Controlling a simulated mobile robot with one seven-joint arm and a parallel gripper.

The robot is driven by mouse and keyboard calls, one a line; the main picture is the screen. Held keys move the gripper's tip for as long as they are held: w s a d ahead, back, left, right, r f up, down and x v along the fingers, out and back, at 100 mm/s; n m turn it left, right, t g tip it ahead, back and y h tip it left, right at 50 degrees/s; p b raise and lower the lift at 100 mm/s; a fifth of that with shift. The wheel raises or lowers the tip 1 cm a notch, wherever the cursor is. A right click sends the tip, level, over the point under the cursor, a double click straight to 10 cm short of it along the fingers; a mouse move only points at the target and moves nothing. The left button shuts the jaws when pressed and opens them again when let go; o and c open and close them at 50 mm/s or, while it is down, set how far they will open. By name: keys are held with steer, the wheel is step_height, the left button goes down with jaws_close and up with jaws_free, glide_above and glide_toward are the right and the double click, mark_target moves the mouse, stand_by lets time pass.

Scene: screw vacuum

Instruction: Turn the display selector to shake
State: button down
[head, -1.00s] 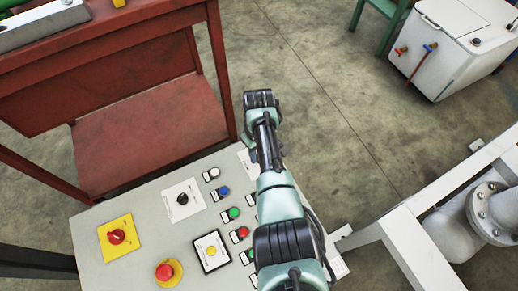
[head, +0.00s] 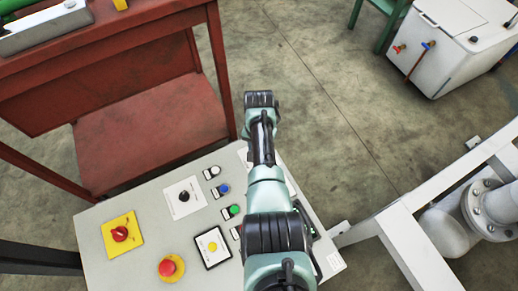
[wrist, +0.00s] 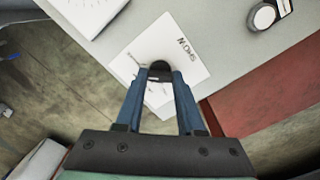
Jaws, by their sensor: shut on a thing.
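The display selector (wrist: 160,66) is a small black knob on a white label plate (wrist: 188,55) with dark lettering in the wrist view. My gripper (wrist: 160,75) has its two blue fingers closed in on this knob, one on each side. The fingertips cover part of the knob, and its pointing direction cannot be made out. Some lettering is readable on the right of the plate; the marks to the left are blurred. In the head view my arm hides the knob and the fingers.
The grey control panel (head: 140,200) carries another black selector (head: 183,196), a red emergency button (head: 171,267), a red switch on yellow (head: 120,233), a yellow button (head: 212,246) and several coloured buttons. A red bench (head: 140,130) stands behind it. A white pipe frame (head: 400,220) is on the right.

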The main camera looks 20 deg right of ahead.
steer(key=shift+m, duration=1.5)
steer(key=c, duration=0.5)
jaws_free()
step_height(320, 180, up, 13)
steer(key=p, duration=0.6)
steer(key=shift+r, duration=0.1)
